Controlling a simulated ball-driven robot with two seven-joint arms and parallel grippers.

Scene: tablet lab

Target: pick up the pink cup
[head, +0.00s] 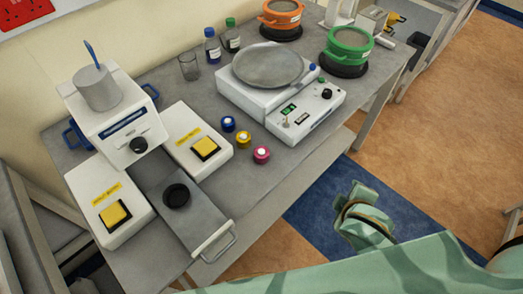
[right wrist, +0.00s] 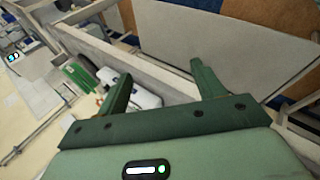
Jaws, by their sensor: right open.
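The pink cup (head: 261,156) is small and round, with a pale centre. It stands on the grey bench top (head: 300,165) near the front edge in the head view, beside a yellow cup (head: 243,139) and a blue cup (head: 228,124). My right gripper shows in the right wrist view (right wrist: 162,75), with its two green fingers spread and nothing between them. In the head view my green right arm comes in at the lower right, off the bench and apart from the pink cup. I cannot make out the pink cup in the right wrist view. My left gripper is out of view.
A white machine with a round grey plate (head: 268,65) stands behind the cups. White boxes with yellow buttons (head: 205,148) (head: 115,214) flank a grey drawer (head: 185,215) at left. Orange (head: 281,14) and green (head: 348,44) pots stand at the back. The floor in front is clear.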

